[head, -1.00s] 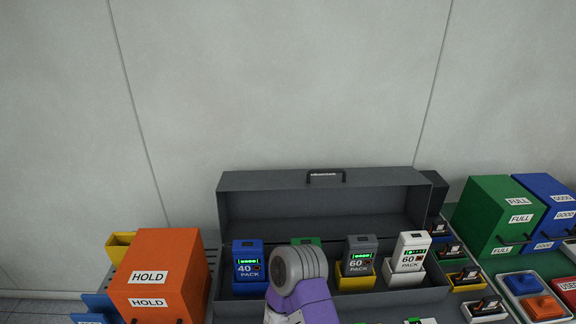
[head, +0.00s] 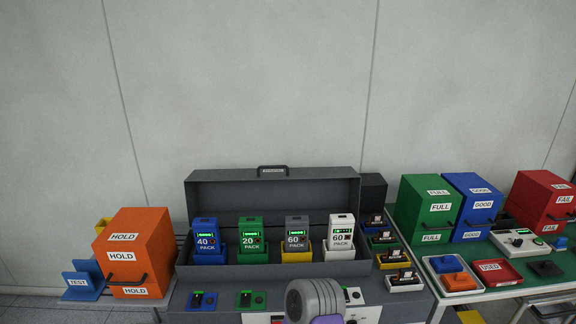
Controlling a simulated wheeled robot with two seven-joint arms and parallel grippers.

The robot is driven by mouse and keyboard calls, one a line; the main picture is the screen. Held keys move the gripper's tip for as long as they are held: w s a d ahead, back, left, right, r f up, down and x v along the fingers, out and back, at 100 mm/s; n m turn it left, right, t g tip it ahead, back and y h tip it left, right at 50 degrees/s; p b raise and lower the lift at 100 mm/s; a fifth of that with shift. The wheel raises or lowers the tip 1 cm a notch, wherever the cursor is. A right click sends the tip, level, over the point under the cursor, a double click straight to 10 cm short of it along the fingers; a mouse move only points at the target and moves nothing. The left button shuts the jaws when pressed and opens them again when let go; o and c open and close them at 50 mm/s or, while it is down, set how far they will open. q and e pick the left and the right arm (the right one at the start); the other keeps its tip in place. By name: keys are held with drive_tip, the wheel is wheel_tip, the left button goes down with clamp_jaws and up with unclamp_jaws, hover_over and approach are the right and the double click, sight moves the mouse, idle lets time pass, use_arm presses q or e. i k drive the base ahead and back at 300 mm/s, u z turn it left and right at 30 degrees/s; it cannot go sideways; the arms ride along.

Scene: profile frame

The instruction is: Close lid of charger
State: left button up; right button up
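The charger (head: 206,271) is a long dark grey box on the bench at the centre of the head view. Its lid (head: 240,189) stands open and upright at the back, with a dark handle (head: 273,170) on its top edge. Four battery packs stand in a row in it: blue 40 (head: 206,240), green 20 (head: 250,238), grey 60 (head: 296,236) and white 60 (head: 341,233). A grey and purple link of one of my arms shows at the bottom, in front of the charger. Neither of my grippers is in view.
An orange HOLD box (head: 134,268) stands left of the charger, and a blue TEST holder (head: 85,281) beyond it. Right are small docks (head: 392,256), green FULL (head: 431,216), blue GOOD (head: 474,214) and red FAIL (head: 541,205) boxes, and a USED tray (head: 497,272).

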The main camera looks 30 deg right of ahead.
sight(272, 193)
drive_tip(key=z, duration=0.95)
drive_tip(key=i, duration=0.2)
drive_tip(key=z, duration=0.1)
